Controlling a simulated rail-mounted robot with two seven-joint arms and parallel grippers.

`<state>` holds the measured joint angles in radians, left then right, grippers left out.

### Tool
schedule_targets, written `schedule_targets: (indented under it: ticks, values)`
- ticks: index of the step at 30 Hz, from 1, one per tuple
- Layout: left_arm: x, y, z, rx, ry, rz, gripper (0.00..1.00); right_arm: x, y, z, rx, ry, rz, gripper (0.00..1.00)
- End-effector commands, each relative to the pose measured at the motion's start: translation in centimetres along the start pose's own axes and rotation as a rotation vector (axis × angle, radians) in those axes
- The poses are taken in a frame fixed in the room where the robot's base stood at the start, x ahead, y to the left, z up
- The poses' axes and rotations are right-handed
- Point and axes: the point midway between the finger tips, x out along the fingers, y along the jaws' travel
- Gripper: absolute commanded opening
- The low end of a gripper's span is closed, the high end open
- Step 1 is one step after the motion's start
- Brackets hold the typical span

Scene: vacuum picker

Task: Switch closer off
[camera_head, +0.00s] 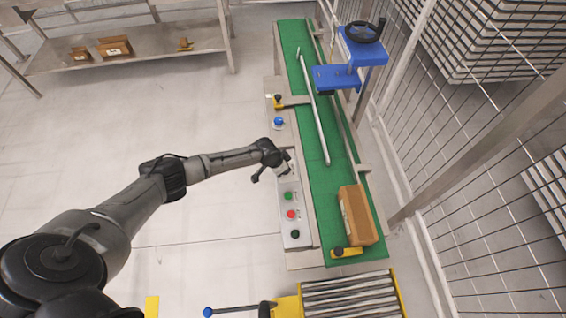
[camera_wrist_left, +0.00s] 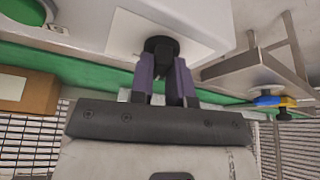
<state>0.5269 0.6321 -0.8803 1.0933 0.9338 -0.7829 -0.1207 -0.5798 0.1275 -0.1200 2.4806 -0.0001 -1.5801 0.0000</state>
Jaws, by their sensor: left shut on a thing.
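The closer is a long machine with a green conveyor belt (camera_head: 309,150) and a grey control panel (camera_head: 299,244) along its left side. My left gripper (camera_head: 285,170) is at the panel, above the green button (camera_head: 288,196) in the head view. In the left wrist view, its two purple fingers (camera_wrist_left: 161,75) are shut on a black knob (camera_wrist_left: 161,46) set in a white plate. In the head view the gripper hides this knob, and its turn angle is not clear. A red button (camera_head: 291,214) and a black knob (camera_head: 295,234) sit lower on the panel.
A blue knob (camera_head: 278,122) sits farther up the panel. A cardboard box (camera_head: 357,215) stands on the belt. A blue press head with a black handwheel (camera_head: 364,31) rises at the back right. A wire fence (camera_head: 470,150) runs along the right.

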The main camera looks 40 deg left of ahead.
Motion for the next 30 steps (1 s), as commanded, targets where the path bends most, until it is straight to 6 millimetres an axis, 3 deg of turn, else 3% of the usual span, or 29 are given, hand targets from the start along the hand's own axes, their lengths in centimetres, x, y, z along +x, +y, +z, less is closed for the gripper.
schedule_targets:
  ticks: [7,22,23,30]
  values:
    - [0.22,0.03,0.42,-0.06,-0.008,-0.027,0.0,-0.97,-0.01,-0.31,0.002,0.0,-0.001,0.43]
    - [0.4,-0.04,0.59,-0.077,-0.009,-0.034,0.0,-1.01,-0.29,-0.38,0.011,0.001,-0.009,0.43]
    - [0.4,-0.04,0.59,-0.077,-0.009,-0.033,0.19,-1.01,-0.29,-0.37,0.011,0.001,-0.009,0.43]
    - [0.14,-0.06,0.62,-0.076,-0.01,-0.034,0.42,-1.14,-0.28,-0.4,0.01,0.0,-0.009,0.43]
